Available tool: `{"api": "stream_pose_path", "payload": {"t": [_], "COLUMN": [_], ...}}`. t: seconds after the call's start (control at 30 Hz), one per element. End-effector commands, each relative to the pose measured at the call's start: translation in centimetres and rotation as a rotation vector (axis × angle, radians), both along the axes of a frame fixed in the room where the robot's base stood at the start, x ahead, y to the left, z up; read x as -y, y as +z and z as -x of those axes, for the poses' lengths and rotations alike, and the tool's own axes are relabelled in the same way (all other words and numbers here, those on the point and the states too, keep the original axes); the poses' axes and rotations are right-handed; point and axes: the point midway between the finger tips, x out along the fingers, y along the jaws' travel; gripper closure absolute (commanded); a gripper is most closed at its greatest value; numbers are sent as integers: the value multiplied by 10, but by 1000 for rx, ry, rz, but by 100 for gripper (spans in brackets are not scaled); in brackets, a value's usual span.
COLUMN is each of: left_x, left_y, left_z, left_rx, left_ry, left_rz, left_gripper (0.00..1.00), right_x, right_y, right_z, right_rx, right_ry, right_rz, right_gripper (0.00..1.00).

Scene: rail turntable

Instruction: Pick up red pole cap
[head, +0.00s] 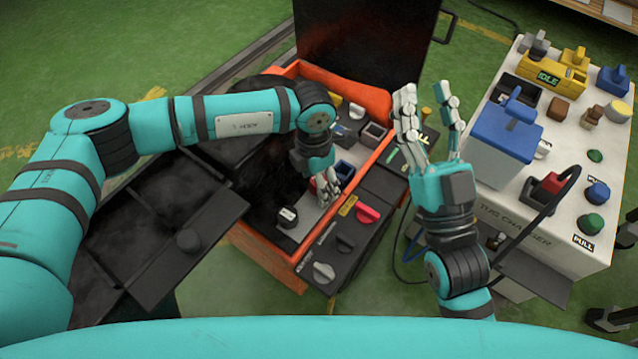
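One red piece (368,213) lies on the black panel at the right front of the orange box. The other red piece (552,183) sits in a small black holder on the white table. My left gripper (328,187) points down into the orange box, left of the nearer red piece and apart from it. Its fingertips are too small to read. My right gripper (427,112) points up, open and empty, between the box and the white table.
The orange box (262,254) holds several small parts, including a black-and-white knob (287,217). A grey knob (324,272) is on the black panel. The white table (510,217) carries a blue box (505,140), a yellow unit (552,72) and coloured buttons.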

Motion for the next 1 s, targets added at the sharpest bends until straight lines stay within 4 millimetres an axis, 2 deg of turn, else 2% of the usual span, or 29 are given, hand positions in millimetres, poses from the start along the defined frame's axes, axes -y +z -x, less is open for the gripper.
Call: {"api": "stream_pose_path", "payload": {"t": [0.2,0.53,1.0], "left_x": [0,0,-1], "left_y": [0,0,6], "left_z": [0,0,-3], "left_rx": [0,0,1], "left_ry": [0,0,1], "left_rz": [0,0,1], "left_gripper": [33,76,78], "right_x": [0,0,0], "right_y": [1,1,-5], "right_z": [1,0,-5], "right_rx": [6,4,-44], "right_ry": [0,0,-2], "right_rz": [-2,-1,12], "right_gripper": [63,63,63]}}
